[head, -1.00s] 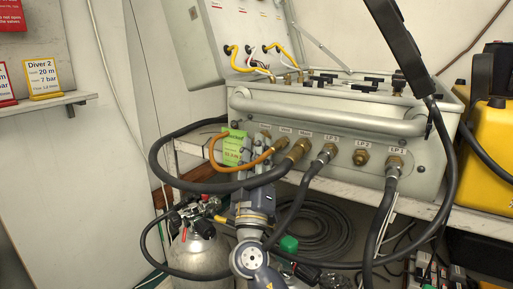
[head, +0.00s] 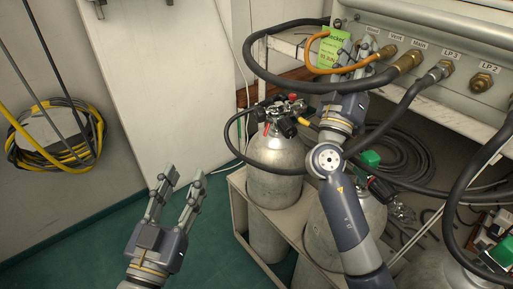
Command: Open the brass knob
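Several brass fittings sit on the front of the grey air panel (head: 445,45). One bare brass fitting (head: 481,82) is under the LP 2 label, with no hose on it. Others, such as the Main fitting (head: 407,62), carry hoses. I cannot tell which is the brass knob; it may be hidden behind my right gripper. My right gripper (head: 352,62) is raised to the panel's left end, beside the green tag (head: 329,50) and orange hose (head: 320,68). Its fingertips are hard to make out. My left gripper (head: 182,178) is open and empty, low and left, far from the panel.
A silver cylinder (head: 276,165) with a valve and hoses (head: 282,112) stands in a rack (head: 238,205) below the panel. Black hoses (head: 395,150) hang around my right arm. A yellow-black hose coil (head: 55,150) hangs on the left wall. The green floor around my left gripper is clear.

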